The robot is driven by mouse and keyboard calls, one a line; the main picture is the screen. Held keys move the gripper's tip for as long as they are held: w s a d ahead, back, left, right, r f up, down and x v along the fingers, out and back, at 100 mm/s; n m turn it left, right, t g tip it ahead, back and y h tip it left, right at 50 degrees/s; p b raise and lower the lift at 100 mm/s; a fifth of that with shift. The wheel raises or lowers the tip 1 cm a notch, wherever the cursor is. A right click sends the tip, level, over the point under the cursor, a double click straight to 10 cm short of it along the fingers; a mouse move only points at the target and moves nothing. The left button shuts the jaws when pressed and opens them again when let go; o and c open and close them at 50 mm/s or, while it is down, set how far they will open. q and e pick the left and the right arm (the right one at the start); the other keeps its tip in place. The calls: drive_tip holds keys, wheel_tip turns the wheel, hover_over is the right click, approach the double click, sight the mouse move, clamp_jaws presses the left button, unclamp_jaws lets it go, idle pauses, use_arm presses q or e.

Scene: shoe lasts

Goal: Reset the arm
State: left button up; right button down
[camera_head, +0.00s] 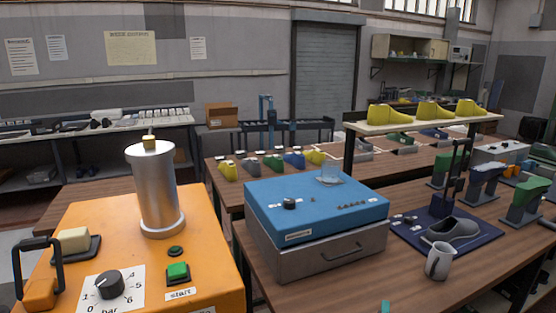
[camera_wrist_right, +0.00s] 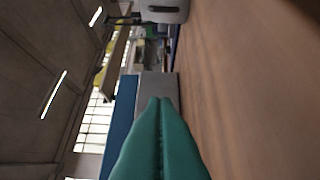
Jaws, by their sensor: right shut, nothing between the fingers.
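My right gripper (camera_head: 385,307) shows only as a small teal tip at the bottom edge of the head view, over the wooden table (camera_head: 290,285) in front of the blue-topped box. In the right wrist view its two teal fingers (camera_wrist_right: 160,102) are pressed together with nothing between them. That view is turned sideways, with the table top (camera_wrist_right: 240,80) along its right side. My left gripper is not in view.
The blue-topped box (camera_head: 318,205) stands behind the right gripper. An orange machine (camera_head: 215,225) with a metal cylinder (camera_head: 158,190) fills the left.

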drive_tip(key=shift+a+f+n+y, duration=0.15)
drive_tip(key=shift+a+n+y, duration=0.15)
drive_tip(key=shift+n+y, duration=0.45)
drive_tip(key=shift+s+a+n+t+y, duration=0.3)
drive_tip(key=shift+s+a+n+y, duration=0.15)
drive_tip(key=shift+n, duration=0.5)
drive_tip(key=s+a+f+n+g+y, duration=0.2)
drive_tip(key=s+a+n+g+y, duration=0.2)
drive_tip(key=s+n, duration=0.45)
drive_tip(key=s+a+f+n+g+y, duration=0.25)
drive_tip(key=s+a+n, duration=0.35)
drive_tip(key=s, duration=0.4)
drive_tip(key=s+d+r+n+g+h, duration=0.1)
drive_tip(key=s+d+n+g, duration=0.2)
drive_tip(key=s, duration=0.6)
drive_tip(key=s+d+r+n+g+h, duration=0.1)
drive_tip(key=s+n+g, duration=0.25)
drive_tip(key=s, duration=0.65)
wheel_tip(320, 180, down, 25)
drive_tip(key=g, duration=0.2)
drive_tip(key=s+d+f+g, duration=0.1)
drive_tip(key=s+d+f, duration=0.1)
drive_tip(key=s+f, duration=1.5)
drive_tip(key=shift+s+d, duration=0.3)
drive_tip(key=shift+d, duration=0.05)
drive_tip(key=shift+h, duration=0.25)
